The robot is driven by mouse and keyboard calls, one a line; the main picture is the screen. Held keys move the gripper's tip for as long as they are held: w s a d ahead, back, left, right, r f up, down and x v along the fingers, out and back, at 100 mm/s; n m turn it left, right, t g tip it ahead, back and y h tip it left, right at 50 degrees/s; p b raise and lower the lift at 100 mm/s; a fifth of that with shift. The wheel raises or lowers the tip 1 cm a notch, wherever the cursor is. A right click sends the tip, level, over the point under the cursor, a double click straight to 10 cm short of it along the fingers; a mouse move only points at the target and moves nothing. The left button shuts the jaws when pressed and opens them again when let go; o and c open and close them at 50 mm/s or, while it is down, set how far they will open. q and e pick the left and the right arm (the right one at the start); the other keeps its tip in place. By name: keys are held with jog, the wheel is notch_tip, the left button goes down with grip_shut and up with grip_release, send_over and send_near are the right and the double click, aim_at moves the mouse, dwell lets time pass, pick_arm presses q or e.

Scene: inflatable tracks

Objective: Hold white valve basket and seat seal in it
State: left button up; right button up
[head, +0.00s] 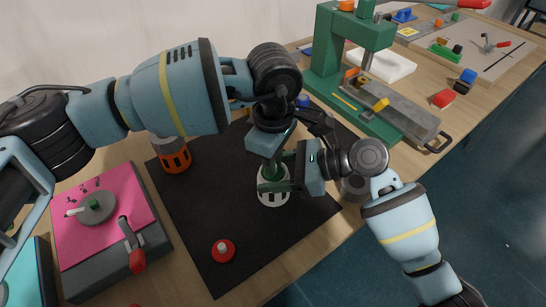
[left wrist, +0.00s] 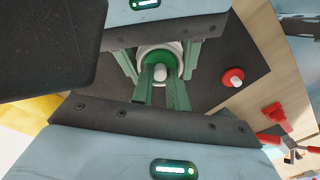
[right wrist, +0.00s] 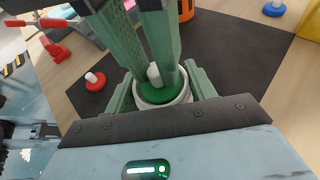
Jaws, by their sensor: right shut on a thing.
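The white valve basket (head: 273,199), with dark slots, stands upright on the black mat. My right gripper (right wrist: 160,92) is shut on it, one green finger on each side of its rim. A green seal (right wrist: 160,94) with a pale knob sits in the basket's mouth, inside the white rim; it also shows in the left wrist view (left wrist: 160,56). I cannot tell how deep it sits. My left gripper (left wrist: 161,76) comes from above with its fingertips slightly apart on either side of the knob. The fingers and arms partly hide the seal in the head view.
An orange slotted basket (head: 174,159) and a red seal (head: 223,251) are on the black mat (head: 193,213). A pink-topped box with levers (head: 135,190) stands at the left. A green press (head: 340,50) stands behind. The mat's front is mostly clear.

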pick_arm(q)
jog(key=o, duration=0.5)
jog(key=shift+c, duration=0.2)
jog(key=shift+r, duration=3.5)
pick_arm(e)
jog(key=o, duration=1.1)
jog(key=shift+o, duration=0.2)
jog(key=shift+d, duration=0.1)
